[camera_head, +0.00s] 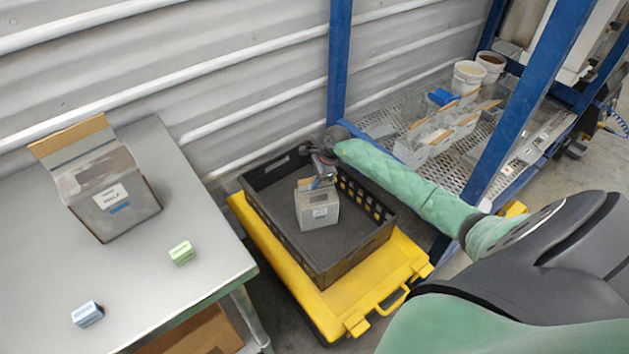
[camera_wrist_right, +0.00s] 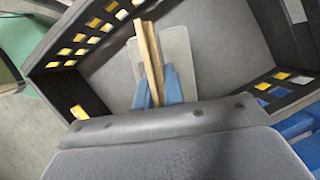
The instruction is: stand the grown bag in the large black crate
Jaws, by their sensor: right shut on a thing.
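The bag (camera_head: 318,212) is a grey block with a white label and a blue mark, upright inside the large black crate (camera_head: 298,254). My right gripper (camera_head: 321,182) reaches down over the crate and is shut on the bag's top edge. In the right wrist view, the blue fingers (camera_wrist_right: 157,88) pinch a tan strip at the top of the bag (camera_wrist_right: 178,58), with the crate (camera_wrist_right: 110,75) around it. I cannot tell whether the bag's base touches the crate floor. My left gripper is not in view.
A blue-post rack (camera_head: 340,60) with more bags (camera_head: 412,152) stands at right.

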